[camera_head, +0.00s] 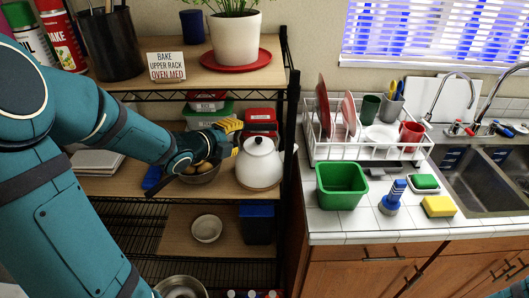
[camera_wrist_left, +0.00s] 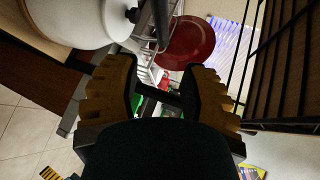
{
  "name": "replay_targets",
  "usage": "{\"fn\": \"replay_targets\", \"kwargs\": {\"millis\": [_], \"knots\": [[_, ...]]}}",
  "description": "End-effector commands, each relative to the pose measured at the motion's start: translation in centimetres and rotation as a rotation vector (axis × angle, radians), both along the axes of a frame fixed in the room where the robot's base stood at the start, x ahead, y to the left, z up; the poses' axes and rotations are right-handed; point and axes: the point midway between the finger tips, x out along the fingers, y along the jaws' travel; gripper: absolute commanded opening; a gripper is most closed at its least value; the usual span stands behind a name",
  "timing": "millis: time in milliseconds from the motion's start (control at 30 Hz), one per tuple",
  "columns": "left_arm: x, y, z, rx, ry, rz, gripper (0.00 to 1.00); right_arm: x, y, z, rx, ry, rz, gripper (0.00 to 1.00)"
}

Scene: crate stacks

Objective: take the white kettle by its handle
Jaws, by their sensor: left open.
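The white kettle (camera_head: 260,168) stands on the middle shelf in the head view, upright, with a black knob on its lid. Its handle is not clearly seen. My left gripper (camera_head: 235,137) is just left of and above the kettle, apart from it, pointing right over the shelf. In the left wrist view its two tan-padded fingers (camera_wrist_left: 158,84) are spread with nothing between them. A white rounded body with a black knob, apparently the kettle (camera_wrist_left: 75,18), shows at the upper left there, outside the fingers. My right gripper is not in view.
A metal bowl (camera_head: 200,172) with round items sits under my left gripper. Red-lidded containers (camera_head: 260,118) stand behind the kettle. The upper shelf (camera_head: 180,72) and a black rack post (camera_head: 291,120) bound the space. A dish rack (camera_head: 330,150) and green tub (camera_head: 341,187) are right.

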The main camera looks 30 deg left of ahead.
Motion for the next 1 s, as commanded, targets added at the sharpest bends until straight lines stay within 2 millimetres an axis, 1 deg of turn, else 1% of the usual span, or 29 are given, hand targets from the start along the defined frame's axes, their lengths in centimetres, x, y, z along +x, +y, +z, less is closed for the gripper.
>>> {"fn": "replay_targets", "kwargs": {"millis": [67, 167, 400, 500, 767, 900, 1000], "knots": [[0.2, 0.2, 0.4, 0.034, -0.01, -0.011, 0.43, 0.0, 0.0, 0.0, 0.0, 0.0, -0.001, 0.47], [1.4, 0.1, -0.1, 0.042, -0.011, -0.015, 0.43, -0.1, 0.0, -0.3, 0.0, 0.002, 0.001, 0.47], [5.7, -0.3, -1.7, 0.036, -0.011, -0.015, 0.43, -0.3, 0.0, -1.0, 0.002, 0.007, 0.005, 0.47], [7.0, -0.4, -2.1, 0.037, -0.01, -0.013, 0.43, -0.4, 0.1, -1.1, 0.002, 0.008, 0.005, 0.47], [8.6, -0.7, -2.7, 0.035, -0.011, -0.012, 0.43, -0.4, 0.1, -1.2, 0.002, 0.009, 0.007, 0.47], [10.4, -1.3, -3.6, 0.035, -0.009, -0.014, 0.43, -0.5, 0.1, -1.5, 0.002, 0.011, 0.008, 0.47], [11.6, -1.4, -4.0, 0.035, -0.01, -0.012, 0.43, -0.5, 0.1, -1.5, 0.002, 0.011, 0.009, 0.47]]}}
